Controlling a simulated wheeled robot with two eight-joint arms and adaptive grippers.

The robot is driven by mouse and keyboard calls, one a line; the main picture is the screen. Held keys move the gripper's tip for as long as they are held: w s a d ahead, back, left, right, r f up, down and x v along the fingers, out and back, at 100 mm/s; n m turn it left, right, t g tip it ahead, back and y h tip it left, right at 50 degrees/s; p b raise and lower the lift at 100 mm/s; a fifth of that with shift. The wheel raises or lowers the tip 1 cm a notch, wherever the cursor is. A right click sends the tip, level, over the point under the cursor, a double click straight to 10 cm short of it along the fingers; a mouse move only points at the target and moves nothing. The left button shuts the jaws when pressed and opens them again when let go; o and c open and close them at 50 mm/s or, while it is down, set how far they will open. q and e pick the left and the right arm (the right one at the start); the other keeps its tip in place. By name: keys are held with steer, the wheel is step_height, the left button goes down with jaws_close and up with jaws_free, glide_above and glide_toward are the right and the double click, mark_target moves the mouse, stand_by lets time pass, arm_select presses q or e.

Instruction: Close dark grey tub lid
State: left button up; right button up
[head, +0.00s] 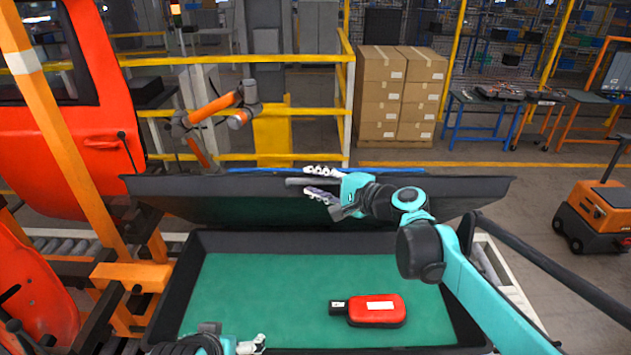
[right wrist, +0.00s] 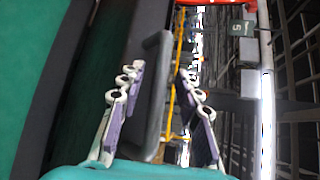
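The dark grey tub (head: 190,290) stands open in the head view, with a green floor inside. Its dark grey lid (head: 440,195) stands tilted up along the tub's far edge. My right gripper (head: 318,184) is at the middle of the lid, its fingers above and below the lid's bar handle (head: 297,182). In the right wrist view the handle (right wrist: 155,95) lies between the spread fingers (right wrist: 160,75), with a gap to the right finger. My left gripper (head: 250,344) is low at the tub's near left, partly cut off; its opening is unclear.
A red case (head: 376,311) with a black end lies on the tub's floor. An orange post (head: 65,140) and a red vehicle body (head: 90,130) stand at the left. Stacked cartons (head: 385,95) are behind a yellow rail. An orange cart (head: 595,215) is at the right.

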steer(key=shift+w, duration=0.1)
jaws_close()
steer(key=s+f+n+t+y+b, duration=0.1)
steer(key=s+f+n+t+b, duration=0.1)
steer(key=s+f+b, duration=0.8)
steer(key=s+f+n+y+b, duration=0.1)
steer(key=s+f+b, duration=0.3)
steer(key=f+b, duration=0.6)
steer(key=s+f+n+t+y+b, duration=0.1)
steer(key=s+f+b, duration=0.4)
steer(key=f+b, duration=0.5)
steer(key=s+f+n+y+b, duration=0.1)
steer(key=s+f+b, duration=0.4)
steer(key=f+b, duration=0.5)
steer(key=shift+s+f+n, duration=0.15)
steer(key=shift+f+n, duration=0.15)
steer(key=shift+f, duration=2.05)
